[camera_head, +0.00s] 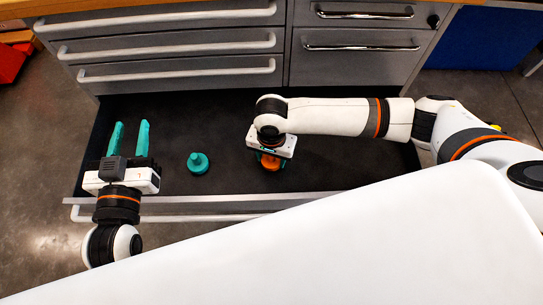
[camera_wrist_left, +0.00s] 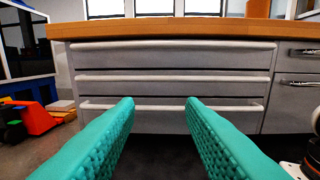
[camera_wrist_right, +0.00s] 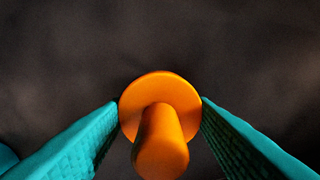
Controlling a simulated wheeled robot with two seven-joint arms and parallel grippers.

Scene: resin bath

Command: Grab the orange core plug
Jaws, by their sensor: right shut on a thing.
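The orange core plug (camera_head: 270,162) has a round flange and a cylindrical knob. It stands in the open drawer, partly hidden under my right gripper (camera_head: 268,160). In the right wrist view the plug (camera_wrist_right: 160,120) sits between the teal fingers of my right gripper (camera_wrist_right: 160,112), which are shut on its flange from both sides. My left gripper (camera_head: 131,130) is open and empty at the left end of the drawer. Its two fingers (camera_wrist_left: 160,104) are spread apart in the left wrist view.
A teal plug (camera_head: 198,164) stands in the drawer between my two grippers. The open drawer (camera_head: 330,170) has a dark floor and a front rail (camera_head: 230,202) on the near side. Closed grey drawers (camera_head: 180,45) rise behind it. A blue panel (camera_head: 480,40) is at the right.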

